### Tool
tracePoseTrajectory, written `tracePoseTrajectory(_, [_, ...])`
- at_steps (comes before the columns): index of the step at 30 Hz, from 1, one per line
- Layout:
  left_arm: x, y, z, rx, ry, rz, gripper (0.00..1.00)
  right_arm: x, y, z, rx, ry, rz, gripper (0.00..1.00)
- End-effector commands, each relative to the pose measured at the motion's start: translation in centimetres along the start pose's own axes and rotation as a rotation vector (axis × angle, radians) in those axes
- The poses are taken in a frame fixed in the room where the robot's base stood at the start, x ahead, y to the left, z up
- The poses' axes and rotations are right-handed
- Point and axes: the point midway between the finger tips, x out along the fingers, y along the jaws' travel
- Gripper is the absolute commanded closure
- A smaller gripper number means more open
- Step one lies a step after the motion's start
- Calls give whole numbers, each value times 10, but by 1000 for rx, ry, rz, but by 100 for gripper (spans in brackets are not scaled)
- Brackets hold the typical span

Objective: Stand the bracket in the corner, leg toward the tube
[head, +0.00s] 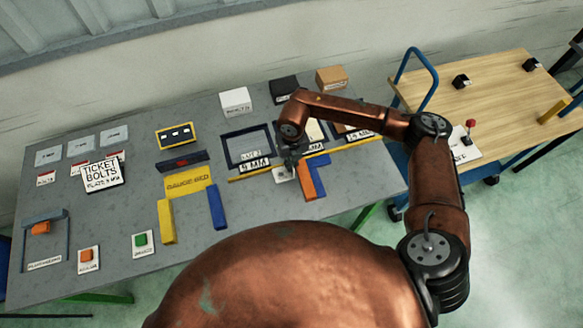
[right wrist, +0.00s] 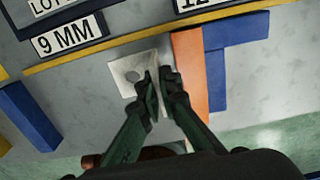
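An orange bar (right wrist: 190,80) lies just right of the fingers, against a blue L-shaped piece (right wrist: 217,75). In the head view the orange bar (head: 306,182) and blue piece (head: 318,172) lie right of the gripper (head: 291,158). No part is labelled as the tube. My left gripper is out of view.
A yellow strip (head: 350,143) runs behind the bracket, with dark-framed, labelled bins beyond. The yellow gauge bed (head: 186,185), with yellow and blue bars, lies left. A wooden cart (head: 480,95) stands right. Bare table lies between the blue bar and the bracket.

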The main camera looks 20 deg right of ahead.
Motion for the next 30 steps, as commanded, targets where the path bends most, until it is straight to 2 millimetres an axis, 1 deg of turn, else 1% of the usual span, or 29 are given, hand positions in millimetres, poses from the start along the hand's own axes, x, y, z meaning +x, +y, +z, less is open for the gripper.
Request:
tracePoseTrajectory(4, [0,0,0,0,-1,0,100,8,-2,7,1,0,-1,100])
tracePoseTrajectory(10, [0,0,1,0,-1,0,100,35,-2,5,-1,1,0,100])
tracePoseTrajectory(18, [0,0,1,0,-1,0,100,37,-2,6,-1,-1,0,100])
tracePoseTrajectory(22, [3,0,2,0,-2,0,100,41,-2,6,-1,-1,0,100])
tracePoseTrajectory(23, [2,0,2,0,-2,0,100,40,-3,6,-1,0,-1,94])
tracePoseTrajectory(25, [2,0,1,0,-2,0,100,40,-3,6,-1,-1,-1,89])
tracePoseTrajectory(30, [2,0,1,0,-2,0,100,40,-3,5,-1,0,-2,88])
